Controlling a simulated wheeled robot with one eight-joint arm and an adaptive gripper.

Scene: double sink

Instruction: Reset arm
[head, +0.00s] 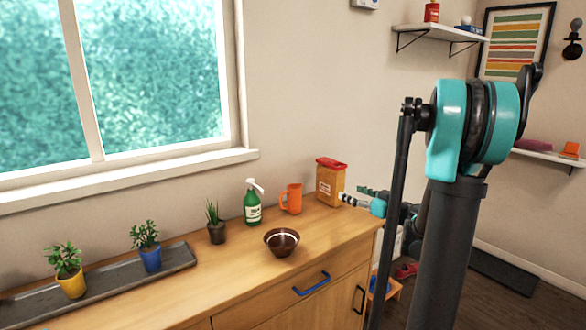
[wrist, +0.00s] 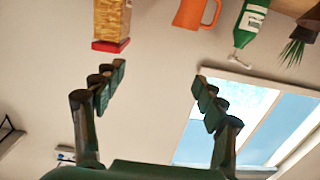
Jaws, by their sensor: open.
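My gripper (head: 352,195) is at the right end of the wooden counter in the head view, close to the yellow box with a red lid (head: 331,181). In the wrist view my gripper (wrist: 159,77) has its two fingers spread wide with nothing between them. The wrist picture appears upside down. The box (wrist: 110,22) shows beyond the left finger there, and the orange mug (wrist: 188,13) shows beyond the gap. From the pictures I cannot tell how far the fingers are from the box.
On the counter (head: 222,280) stand a brown bowl (head: 282,241), an orange mug (head: 291,199), a green pump bottle (head: 252,203) and a small dark-potted plant (head: 216,225). A grey tray (head: 110,281) holds two potted plants. Wall shelves (head: 437,33) hang at the right.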

